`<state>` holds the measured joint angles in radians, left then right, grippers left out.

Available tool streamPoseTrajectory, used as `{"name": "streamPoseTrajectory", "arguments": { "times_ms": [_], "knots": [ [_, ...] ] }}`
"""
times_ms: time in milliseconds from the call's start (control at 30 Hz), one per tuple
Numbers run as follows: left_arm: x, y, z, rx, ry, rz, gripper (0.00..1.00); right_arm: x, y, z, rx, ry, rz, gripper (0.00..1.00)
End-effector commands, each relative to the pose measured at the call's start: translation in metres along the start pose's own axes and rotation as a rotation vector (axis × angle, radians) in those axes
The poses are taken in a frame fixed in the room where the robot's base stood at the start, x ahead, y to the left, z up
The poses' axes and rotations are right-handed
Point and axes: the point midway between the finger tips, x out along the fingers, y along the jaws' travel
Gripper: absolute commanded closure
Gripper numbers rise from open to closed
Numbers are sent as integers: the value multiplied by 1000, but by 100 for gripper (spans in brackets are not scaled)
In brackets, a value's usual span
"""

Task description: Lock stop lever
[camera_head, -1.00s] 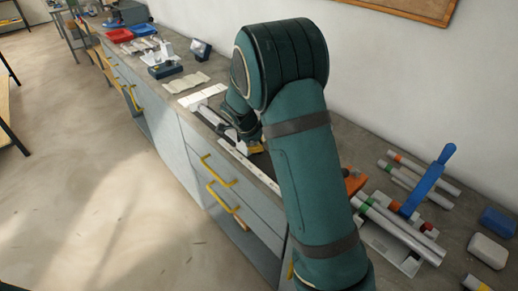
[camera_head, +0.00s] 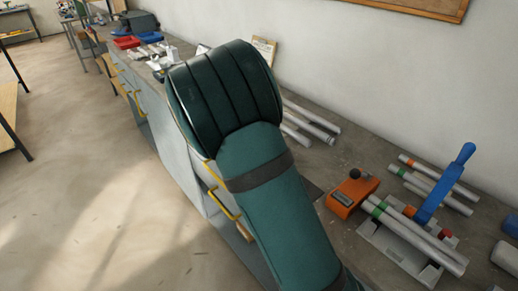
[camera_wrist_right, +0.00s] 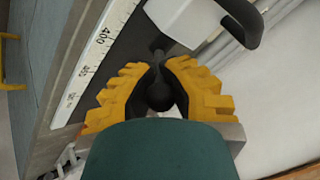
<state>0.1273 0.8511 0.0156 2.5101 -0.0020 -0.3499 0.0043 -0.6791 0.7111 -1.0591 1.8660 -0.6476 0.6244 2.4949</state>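The stop is a pale block (camera_wrist_right: 182,18) at the top of the right wrist view, beside a scale with printed numbers (camera_wrist_right: 98,50). A dark lever (camera_wrist_right: 158,45) with a round black knob (camera_wrist_right: 160,96) runs down from the block. My right gripper (camera_wrist_right: 161,66) has its yellow fingers drawn in on both sides of the knob, which fills the gap between their dark pads. In the head view my dark green arm hides the stop and this gripper. My left gripper is in neither current view.
On the bench an orange block with a black knob (camera_head: 352,193) stands beside a pale fixture holding tubes (camera_head: 402,254). Red (camera_head: 127,42) and blue (camera_head: 150,37) trays stand at the far end.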

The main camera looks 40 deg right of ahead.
Motion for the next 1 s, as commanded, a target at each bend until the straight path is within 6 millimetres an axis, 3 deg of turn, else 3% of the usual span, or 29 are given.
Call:
{"name": "streamPoseTrajectory", "arguments": {
  "times_ms": [167,267,300,667,867,1000],
  "knots": [
    [0,0,0,0,0,0,59,-1,-1,1,-1,-2,-3,100],
    [0,0,0,0,0,0,59,-1,-1,1,-1,-3,-3,67],
    [0,0,0,0,0,0,59,-1,-1,1,-1,-2,-3,60],
    [0,0,0,0,0,0,59,-4,0,1,-1,-2,-1,60],
    [0,0,0,0,0,0,59,-32,-1,2,-3,-4,-4,60],
    [0,0,0,0,0,0,59,-62,-1,2,-2,-5,-5,60]
  ]
}}
